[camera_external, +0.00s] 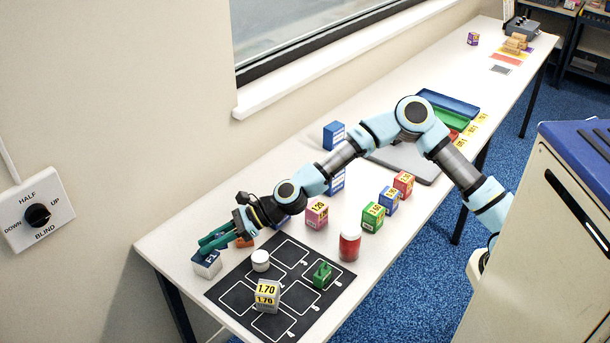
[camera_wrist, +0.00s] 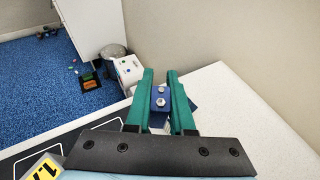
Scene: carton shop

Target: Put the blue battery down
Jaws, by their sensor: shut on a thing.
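The blue battery (camera_wrist: 161,98), with two metal terminals on its top face, sits between the green fingers of my gripper (camera_wrist: 162,100) in the wrist view. The fingers are shut on its sides. In the external view my gripper (camera_external: 214,242) is low over the near-left end of the white table (camera_external: 175,236). A pale box with dark marking (camera_external: 206,264) shows just below the fingers there. I cannot clearly make out the battery in that view, nor tell whether its underside touches the table.
A black mat with white outlined cells (camera_external: 237,296) lies beside my gripper. It bears a white jar (camera_external: 260,261), a 1.70 box (camera_external: 267,293) and a green item (camera_external: 322,274). A red jar (camera_external: 349,246) and several priced boxes stand farther right. The wall is close on the left.

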